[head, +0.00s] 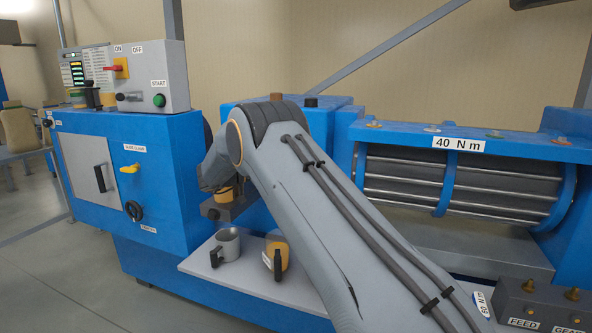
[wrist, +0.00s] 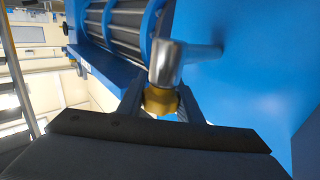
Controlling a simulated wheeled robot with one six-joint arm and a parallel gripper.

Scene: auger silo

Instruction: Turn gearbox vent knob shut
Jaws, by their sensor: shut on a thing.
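A yellow knob (wrist: 160,100) sits on a short grey metal fitting (wrist: 168,62) that comes off a blue wall in the wrist view. My gripper (wrist: 160,106) has one finger on each side of the knob and is shut on it. In the head view my gripper (head: 226,207) is beside the blue machine, partly behind my own arm, with a bit of the yellow knob (head: 223,192) showing. No label or mark on the knob can be read, so its turn position cannot be told.
A grey mug (head: 228,244) and a yellow mug (head: 278,257) stand on the shelf (head: 252,285) below my gripper. A blue cabinet (head: 180,165) with a yellow handle (head: 130,168) and black knob (head: 133,210) is at left. A barred drum (head: 455,182) is at right.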

